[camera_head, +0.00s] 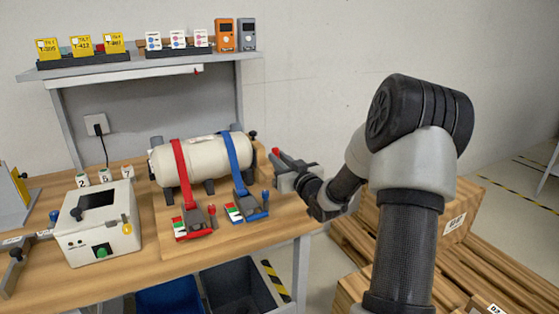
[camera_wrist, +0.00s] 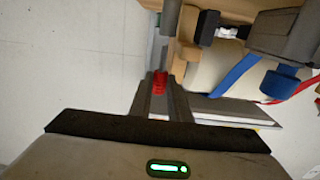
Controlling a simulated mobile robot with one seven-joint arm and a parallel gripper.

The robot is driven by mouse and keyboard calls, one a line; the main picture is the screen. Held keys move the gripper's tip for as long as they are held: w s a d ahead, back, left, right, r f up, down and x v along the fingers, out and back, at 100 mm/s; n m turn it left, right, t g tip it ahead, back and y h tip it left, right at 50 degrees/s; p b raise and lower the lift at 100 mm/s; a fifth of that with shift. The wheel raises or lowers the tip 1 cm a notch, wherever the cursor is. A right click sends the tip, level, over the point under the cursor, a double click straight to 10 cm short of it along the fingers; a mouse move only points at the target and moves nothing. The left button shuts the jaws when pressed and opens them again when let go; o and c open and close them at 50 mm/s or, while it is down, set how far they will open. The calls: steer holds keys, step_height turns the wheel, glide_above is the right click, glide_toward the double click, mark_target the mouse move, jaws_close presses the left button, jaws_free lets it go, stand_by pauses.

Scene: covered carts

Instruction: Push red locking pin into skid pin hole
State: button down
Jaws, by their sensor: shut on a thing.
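The red locking pin (camera_wrist: 160,82) sits between the fingertips of my gripper (camera_wrist: 163,98) in the wrist view. In the head view, the red pin (camera_head: 275,151) shows as a small red tip at my gripper (camera_head: 284,165). The gripper is shut on it and is just right of the wooden skid board (camera_head: 163,237), near the tank's right end. The cream tank (camera_head: 203,160) lies on the board under a red strap (camera_head: 182,165) and a blue strap (camera_head: 232,155). I cannot make out the pin hole, nor whether the pin touches the skid.
A red ratchet base (camera_head: 193,224) and a blue one (camera_head: 247,206) stand in front of the tank. A white control box (camera_head: 97,225) is at left. A shelf (camera_head: 140,66) with tags and meters is behind. Wooden crates (camera_head: 460,215) stand at right, and bins (camera_head: 237,286) sit below.

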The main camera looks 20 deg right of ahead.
steer(key=shift+f+b, duration=1.7)
stand_by(0.4)
steer(key=shift+r, duration=0.1)
steer(key=shift+r+p, duration=0.65)
steer(key=shift+r, duration=0.5)
steer(key=shift+b, duration=0.65)
stand_by(1.0)
steer(key=shift+f, duration=0.15)
steer(key=shift+f+b, duration=0.35)
steer(key=shift+b, duration=0.1)
steer(key=shift+f+b, duration=0.75)
steer(key=shift+f, duration=0.1)
